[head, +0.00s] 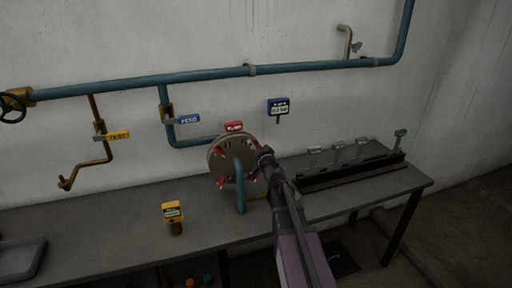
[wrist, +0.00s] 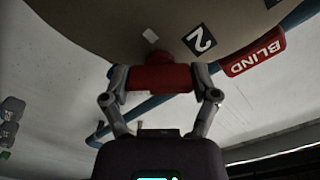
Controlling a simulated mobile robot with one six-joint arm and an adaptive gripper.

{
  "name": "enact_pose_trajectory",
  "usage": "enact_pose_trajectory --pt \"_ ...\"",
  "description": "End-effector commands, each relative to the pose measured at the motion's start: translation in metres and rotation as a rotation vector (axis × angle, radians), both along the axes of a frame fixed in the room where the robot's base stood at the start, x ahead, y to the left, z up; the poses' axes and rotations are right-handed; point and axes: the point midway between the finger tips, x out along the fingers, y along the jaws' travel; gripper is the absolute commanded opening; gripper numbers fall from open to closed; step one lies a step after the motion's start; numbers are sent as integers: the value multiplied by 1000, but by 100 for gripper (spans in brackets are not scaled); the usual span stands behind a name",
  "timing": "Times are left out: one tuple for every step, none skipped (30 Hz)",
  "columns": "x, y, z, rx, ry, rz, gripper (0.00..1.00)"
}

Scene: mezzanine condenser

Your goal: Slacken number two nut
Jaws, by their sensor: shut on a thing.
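The round grey-tan flange (head: 217,163) stands upright on a blue pipe above the bench, with several red nut handles around its rim. In the wrist view, the flange face (wrist: 115,25) fills the top, with a black label "2" (wrist: 200,40) beside a red nut handle (wrist: 160,78). My gripper (wrist: 160,80) is shut on this red handle, one finger on each side. In the head view my gripper (head: 266,156) reaches the flange's right side, and my arm hides part of that side. A red "BLIND" tag (wrist: 254,54) shows right of the handle; a red sign (head: 233,127) tops the flange.
A yellow gauge block (head: 173,213) stands on the bench (head: 120,235) left of the flange. A dark rack (head: 345,175) with several tagged pieces lies to the right. A grey tray (head: 22,260) sits far left. Blue pipes (head: 185,77) run along the wall.

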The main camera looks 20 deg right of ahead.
Motion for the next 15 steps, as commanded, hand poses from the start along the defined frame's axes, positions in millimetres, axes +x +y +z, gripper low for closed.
enact_pose_trajectory --pt "1 -1 0 -1 0 -1 29" --pt "1 -1 0 -1 0 -1 29" --pt "1 0 0 0 0 -1 29" --pt "1 0 0 0 0 -1 29" --pt "1 0 0 0 0 -1 29" --pt "1 0 0 1 0 -1 29" --pt "1 0 0 1 0 -1 29" --pt "1 0 0 1 0 -1 29" --pt "1 0 0 1 0 -1 83" --pt "1 0 0 1 0 -1 92" --pt "1 0 0 1 0 -1 100" --pt "1 0 0 2 0 0 100" --pt "1 0 0 2 0 0 100" --pt "1 0 0 2 0 0 100" --pt "1 0 0 2 0 0 100"
